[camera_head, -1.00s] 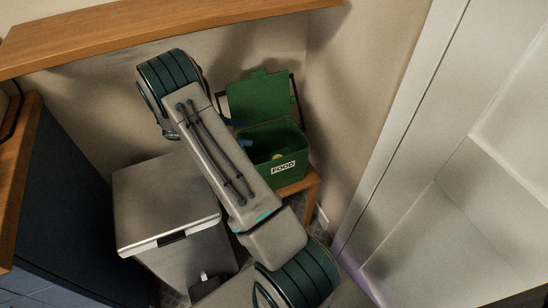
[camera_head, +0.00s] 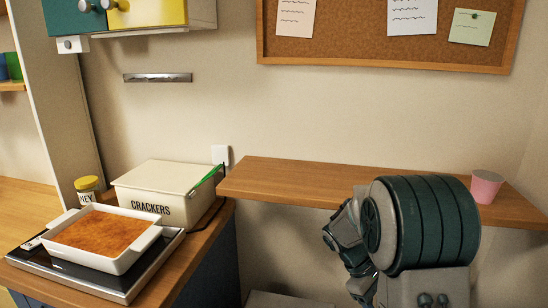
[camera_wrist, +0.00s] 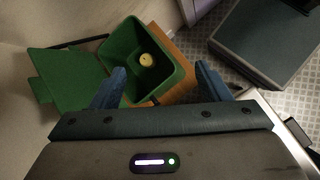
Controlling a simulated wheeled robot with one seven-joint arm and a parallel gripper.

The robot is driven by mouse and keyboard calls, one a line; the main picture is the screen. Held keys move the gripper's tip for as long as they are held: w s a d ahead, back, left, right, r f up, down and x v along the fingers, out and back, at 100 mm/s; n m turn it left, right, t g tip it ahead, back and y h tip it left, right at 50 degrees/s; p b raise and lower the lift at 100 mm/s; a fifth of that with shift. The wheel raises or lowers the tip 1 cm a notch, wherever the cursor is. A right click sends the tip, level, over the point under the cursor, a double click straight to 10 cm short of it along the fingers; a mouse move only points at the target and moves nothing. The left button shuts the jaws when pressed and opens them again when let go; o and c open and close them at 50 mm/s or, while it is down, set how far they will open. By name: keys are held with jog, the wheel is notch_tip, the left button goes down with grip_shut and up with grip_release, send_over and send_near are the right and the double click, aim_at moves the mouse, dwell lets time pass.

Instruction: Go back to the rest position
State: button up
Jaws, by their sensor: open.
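My gripper (camera_wrist: 172,88) shows in the wrist view with its two blue fingers spread wide apart and nothing between them. Beyond the fingers is an open green bin (camera_wrist: 178,75) with its lid (camera_wrist: 62,82) swung back to the left. A small round yellowish item (camera_wrist: 147,60) lies inside the bin. The left finger overlaps the bin's near side in the picture. In the head view part of my arm rises at the lower right in front of the shelf, and my gripper is out of sight there.
A wooden shelf (camera_head: 290,180) with a pink cup (camera_head: 486,186) spans the wall behind my arm. On the left counter stand a crackers box (camera_head: 150,178), a yellow-lidded jar (camera_head: 88,184) and a white baking dish (camera_head: 66,241) on a dark tray. A grey box (camera_wrist: 262,45) is at the wrist view's upper right.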

jog(key=s+a+r+m+t+y+p, duration=0.6)
jog(key=s+a+r, duration=0.5)
jog(key=s+r, duration=0.4)
jog(key=shift+s+a+r+m+y+p, duration=0.35)
jog(key=shift+r+m+y, duration=0.1)
jog(key=shift+m, duration=0.35)
jog(key=shift+d, duration=0.1)
